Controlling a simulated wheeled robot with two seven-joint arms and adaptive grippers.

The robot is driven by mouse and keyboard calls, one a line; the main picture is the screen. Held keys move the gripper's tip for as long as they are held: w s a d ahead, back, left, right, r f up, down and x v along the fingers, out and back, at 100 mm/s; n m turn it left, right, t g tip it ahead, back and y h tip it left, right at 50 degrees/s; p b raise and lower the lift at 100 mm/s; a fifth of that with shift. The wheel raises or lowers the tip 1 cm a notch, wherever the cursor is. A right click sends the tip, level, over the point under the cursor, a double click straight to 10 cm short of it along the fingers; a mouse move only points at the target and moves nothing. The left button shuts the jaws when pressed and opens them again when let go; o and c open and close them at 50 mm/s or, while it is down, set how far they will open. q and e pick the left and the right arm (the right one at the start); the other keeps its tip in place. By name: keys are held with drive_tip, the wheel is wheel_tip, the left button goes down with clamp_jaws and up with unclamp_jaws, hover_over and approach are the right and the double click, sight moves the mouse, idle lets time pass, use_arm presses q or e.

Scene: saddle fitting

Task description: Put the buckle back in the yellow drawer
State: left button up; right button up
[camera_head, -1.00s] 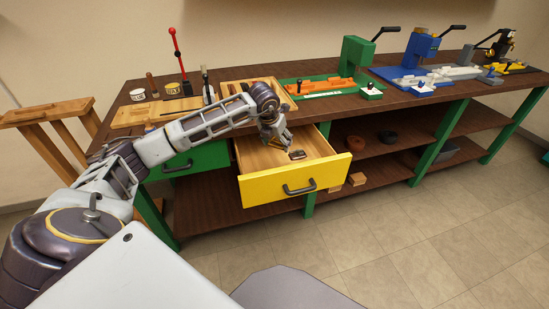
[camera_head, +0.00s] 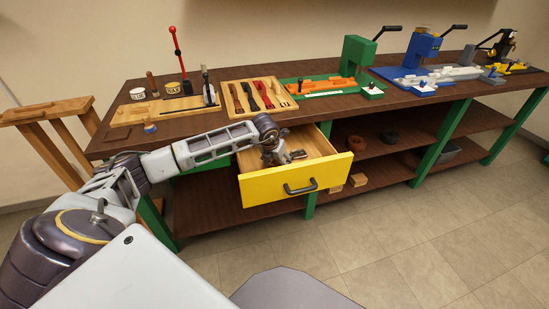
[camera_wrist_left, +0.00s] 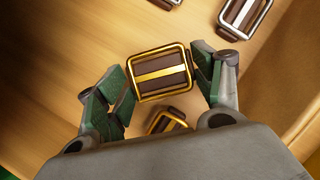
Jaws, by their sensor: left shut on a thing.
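The yellow drawer (camera_head: 297,184) is pulled open under the bench top. In the left wrist view this gripper (camera_wrist_left: 160,88) is shut on a gold-framed buckle (camera_wrist_left: 161,72) with a dark strap and a pale stripe, held between the green pads. Another gold buckle (camera_wrist_left: 166,122) lies below it, partly hidden by the gripper. Silver-framed buckles (camera_wrist_left: 243,14) lie near the top of that view on the wooden drawer floor. I cannot tell whether the held buckle touches the floor. My right gripper is not in view.
On the bench above stand a tray of red and dark tools (camera_head: 261,97), a wooden board (camera_head: 150,111), and green (camera_head: 357,57) and blue (camera_head: 420,49) presses. Small wooden blocks (camera_head: 357,180) lie on the shelf right of the drawer. The drawer's right part has free floor.

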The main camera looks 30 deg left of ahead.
use_arm(q)
drive_tip(key=shift+w+a, duration=0.1)
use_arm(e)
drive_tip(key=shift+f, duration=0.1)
use_arm(q)
drive_tip(key=shift+w+a, duration=0.45)
drive_tip(key=shift+a, duration=0.05)
drive_tip(key=shift+w+a, duration=0.6)
drive_tip(key=shift+a, duration=0.1)
drive_tip(key=shift+w+a, duration=0.25)
drive_tip(key=shift+a, duration=0.05)
drive_tip(key=shift+s+f+b, duration=0.1)
drive_tip(key=shift+f+b, duration=0.25)
drive_tip(key=shift+f, duration=0.2)
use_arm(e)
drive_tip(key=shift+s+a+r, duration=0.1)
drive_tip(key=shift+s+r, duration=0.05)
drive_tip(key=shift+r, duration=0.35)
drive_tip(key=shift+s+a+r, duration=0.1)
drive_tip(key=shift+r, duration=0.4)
use_arm(q)
drive_tip(key=shift+f, duration=0.1)
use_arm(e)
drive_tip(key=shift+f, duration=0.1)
